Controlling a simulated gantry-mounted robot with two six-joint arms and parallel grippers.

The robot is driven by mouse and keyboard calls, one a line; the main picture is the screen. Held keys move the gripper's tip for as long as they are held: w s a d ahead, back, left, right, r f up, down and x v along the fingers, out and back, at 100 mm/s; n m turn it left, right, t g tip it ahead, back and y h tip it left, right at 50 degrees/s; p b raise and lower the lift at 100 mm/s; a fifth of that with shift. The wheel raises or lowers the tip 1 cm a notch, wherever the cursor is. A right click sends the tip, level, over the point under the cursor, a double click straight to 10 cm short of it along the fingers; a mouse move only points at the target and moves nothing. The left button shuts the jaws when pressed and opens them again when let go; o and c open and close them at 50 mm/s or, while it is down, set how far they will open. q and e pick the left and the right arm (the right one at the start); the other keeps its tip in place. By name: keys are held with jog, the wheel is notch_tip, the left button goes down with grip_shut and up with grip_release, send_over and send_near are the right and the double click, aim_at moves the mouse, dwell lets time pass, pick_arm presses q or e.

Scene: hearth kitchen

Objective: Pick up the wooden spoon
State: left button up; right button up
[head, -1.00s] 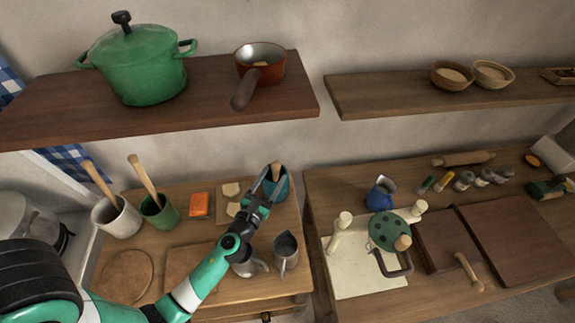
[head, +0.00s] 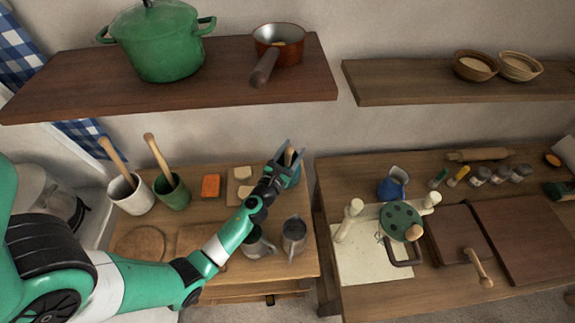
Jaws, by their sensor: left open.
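A wooden spoon (head: 289,156) stands upright in a teal cup (head: 295,181) at the back right of the left table. Only the top of its wooden handle shows; its lower part is hidden by the cup and my gripper. My left gripper (head: 288,155) is open over the cup, and its fingers appear on either side of the handle. I cannot tell whether they touch it. My right gripper is not in view.
A white mug (head: 130,198) and a green mug (head: 173,196) hold other wooden handles. Two grey metal pitchers (head: 294,238) stand near my forearm. An orange block (head: 211,186) and a board with pale pieces lie left of the cup. A shelf (head: 200,92) hangs above.

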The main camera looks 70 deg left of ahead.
pick_arm(q)
grip_shut()
jog(key=shift+r, duration=0.15)
